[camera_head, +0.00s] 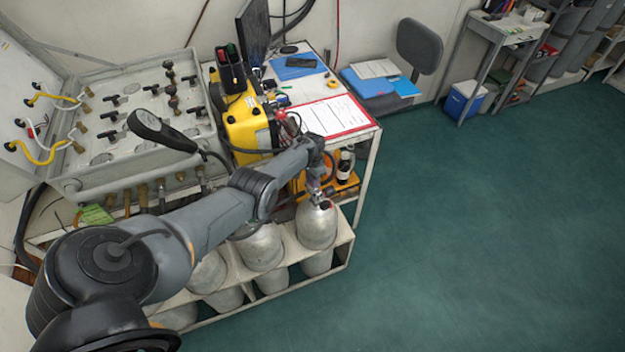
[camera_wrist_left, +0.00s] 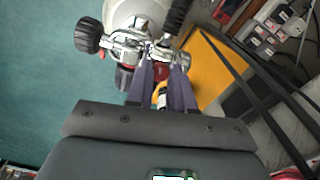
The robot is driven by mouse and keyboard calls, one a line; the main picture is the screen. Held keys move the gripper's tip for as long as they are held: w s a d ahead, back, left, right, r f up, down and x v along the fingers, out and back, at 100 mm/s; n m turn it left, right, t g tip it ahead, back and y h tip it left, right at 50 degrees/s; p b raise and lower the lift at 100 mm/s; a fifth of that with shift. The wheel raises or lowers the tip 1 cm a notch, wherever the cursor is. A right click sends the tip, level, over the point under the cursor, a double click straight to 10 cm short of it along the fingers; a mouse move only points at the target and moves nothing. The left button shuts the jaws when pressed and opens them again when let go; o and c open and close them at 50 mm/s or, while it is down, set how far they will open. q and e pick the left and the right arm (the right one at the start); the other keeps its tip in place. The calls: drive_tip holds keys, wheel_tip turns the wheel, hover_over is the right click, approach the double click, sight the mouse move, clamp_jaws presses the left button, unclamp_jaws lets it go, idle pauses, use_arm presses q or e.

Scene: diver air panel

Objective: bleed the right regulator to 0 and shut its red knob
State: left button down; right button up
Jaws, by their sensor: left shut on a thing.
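My left gripper (camera_head: 324,198) reaches over the front rack to the valve top of the rightmost silver cylinder (camera_head: 317,226). In the left wrist view its two purple-grey fingers (camera_wrist_left: 161,76) are closed at the metal regulator (camera_wrist_left: 134,45). A small red part, seemingly the red knob (camera_wrist_left: 161,71), shows between them, mostly hidden. A ribbed black knob (camera_wrist_left: 89,36) sticks out at the regulator's left. A dark red-and-black part (camera_wrist_left: 125,78) shows just left of the fingers. No gauge reading can be made out. My right gripper is not in view.
Several cylinders stand in the white rack (camera_head: 345,245). Behind are a yellow case (camera_head: 245,125), a red-edged clipboard (camera_head: 330,115) and a valve panel (camera_head: 130,95). A black hose (camera_wrist_left: 178,15) runs from the regulator. The green floor (camera_head: 480,220) at right is clear.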

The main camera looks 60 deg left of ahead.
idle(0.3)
use_arm(q)
drive_tip(key=c, duration=1)
unclamp_jaws()
wheel_tip(320, 180, up, 11)
drive_tip(key=p, duration=0.7)
drive_tip(key=shift+f, duration=0.1)
